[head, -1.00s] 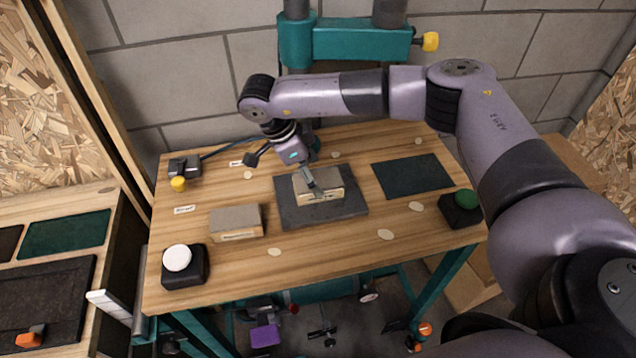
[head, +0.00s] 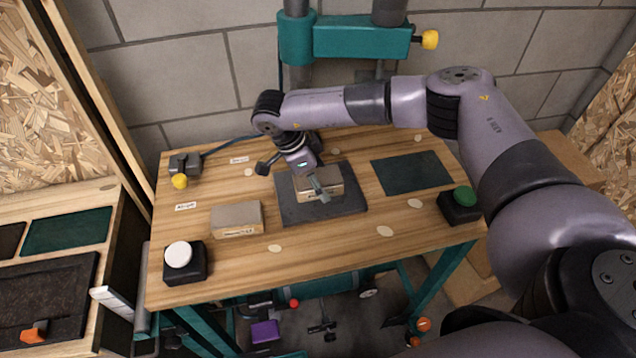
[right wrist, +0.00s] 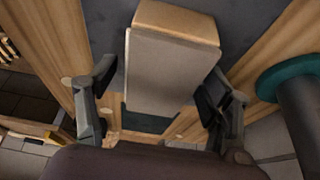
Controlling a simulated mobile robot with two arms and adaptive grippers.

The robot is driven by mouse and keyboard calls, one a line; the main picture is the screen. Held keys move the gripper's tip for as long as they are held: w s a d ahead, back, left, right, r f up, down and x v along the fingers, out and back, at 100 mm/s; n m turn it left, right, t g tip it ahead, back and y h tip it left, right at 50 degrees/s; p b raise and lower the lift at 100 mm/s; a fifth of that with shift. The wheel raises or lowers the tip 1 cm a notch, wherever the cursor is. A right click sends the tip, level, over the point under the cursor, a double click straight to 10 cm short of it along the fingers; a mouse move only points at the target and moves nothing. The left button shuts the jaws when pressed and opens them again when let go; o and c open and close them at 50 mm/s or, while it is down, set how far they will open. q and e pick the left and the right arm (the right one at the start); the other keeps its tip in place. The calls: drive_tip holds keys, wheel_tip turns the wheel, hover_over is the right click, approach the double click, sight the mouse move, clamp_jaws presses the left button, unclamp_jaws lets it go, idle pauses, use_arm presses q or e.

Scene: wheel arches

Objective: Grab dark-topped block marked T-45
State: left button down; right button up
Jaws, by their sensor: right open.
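A block with a grey-brown top and lighter wooden sides (head: 337,185) lies on a dark square mat (head: 290,212) in the middle of the wooden table. My right gripper (head: 318,188) is over this block, pointing down, and hides part of its top. In the right wrist view the block's grey top (right wrist: 168,70) lies between the two spread fingers (right wrist: 158,105), with gaps showing at both sides. A second, similar block (head: 237,216) with a small label stands to the left, clear of the gripper. The label lettering is too small to read. My left gripper is not in view.
A white button on a black box (head: 178,256) is at the table's front left, and a green button (head: 464,197) at the right. A dark green mat (head: 412,173) lies bare at the back right. A teal press frame (head: 350,38) stands behind.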

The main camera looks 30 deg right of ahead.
drive_tip(key=shift+c, duration=0.3)
drive_tip(key=c, duration=1.4)
